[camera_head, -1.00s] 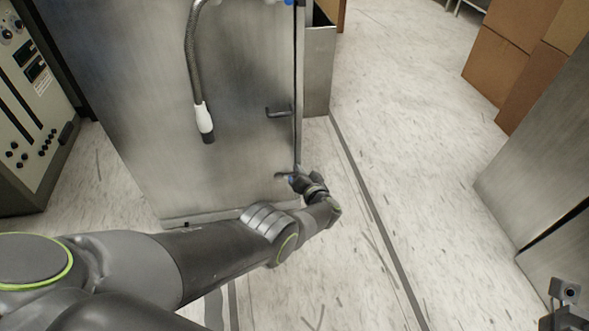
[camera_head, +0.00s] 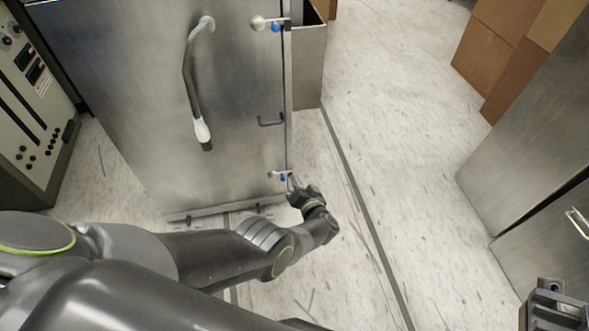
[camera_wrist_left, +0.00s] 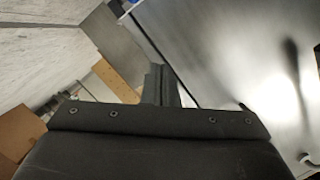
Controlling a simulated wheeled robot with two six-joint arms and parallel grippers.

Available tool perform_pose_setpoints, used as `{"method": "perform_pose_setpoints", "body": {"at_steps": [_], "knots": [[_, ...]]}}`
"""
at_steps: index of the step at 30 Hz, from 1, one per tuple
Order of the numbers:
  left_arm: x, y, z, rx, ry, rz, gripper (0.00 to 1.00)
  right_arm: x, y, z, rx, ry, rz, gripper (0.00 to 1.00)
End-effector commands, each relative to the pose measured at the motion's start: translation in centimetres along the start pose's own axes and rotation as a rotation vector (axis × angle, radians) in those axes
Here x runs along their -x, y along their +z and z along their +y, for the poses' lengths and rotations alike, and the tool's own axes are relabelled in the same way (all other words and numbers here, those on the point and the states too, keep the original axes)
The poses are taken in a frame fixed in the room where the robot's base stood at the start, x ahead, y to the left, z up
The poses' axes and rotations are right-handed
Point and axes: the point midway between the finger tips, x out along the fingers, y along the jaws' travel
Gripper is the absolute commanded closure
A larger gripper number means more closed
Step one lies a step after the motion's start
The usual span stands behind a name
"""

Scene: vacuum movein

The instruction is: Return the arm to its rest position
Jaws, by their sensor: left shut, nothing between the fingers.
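My left arm reaches in from the left in the head view. Its gripper (camera_head: 293,181) is shut and empty, close to the lower blue-and-silver latch (camera_head: 280,176) at the right edge of the steel cabinet (camera_head: 150,110). I cannot tell whether they touch. In the left wrist view the closed fingers (camera_wrist_left: 160,85) stand at the middle, beyond the dark gripper body. The steel surface (camera_wrist_left: 260,60) lies to their right.
The cabinet front carries a long lever with a white tip (camera_head: 201,130), a small handle (camera_head: 270,122) and an upper latch (camera_head: 272,24). A control panel (camera_head: 35,110) stands left. Cardboard boxes (camera_head: 490,60) and a steel cabinet (camera_head: 530,150) stand right. Open floor (camera_head: 400,170) lies between.

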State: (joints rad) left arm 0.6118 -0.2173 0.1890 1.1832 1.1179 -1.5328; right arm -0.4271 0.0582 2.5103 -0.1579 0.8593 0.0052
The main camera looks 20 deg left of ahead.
Motion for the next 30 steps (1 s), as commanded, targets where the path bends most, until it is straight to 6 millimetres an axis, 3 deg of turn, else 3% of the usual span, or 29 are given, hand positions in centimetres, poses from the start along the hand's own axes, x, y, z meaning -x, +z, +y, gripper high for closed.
{"method": "perform_pose_setpoints", "body": {"at_steps": [6,23,30], "knots": [[1.0,0.0,-0.1,0.0,0.001,0.001,1.0,-0.5,0.3,0.0,0.008,-0.02,-0.027,1.0],[0.9,0.0,-0.2,0.004,-0.001,0.003,1.0,-0.4,0.3,0.0,0.009,-0.012,-0.023,1.0],[-0.5,-1.7,-2.5,0.163,-0.048,0.111,1.0,-0.4,0.2,0.0,0.008,-0.013,-0.022,1.0]]}}
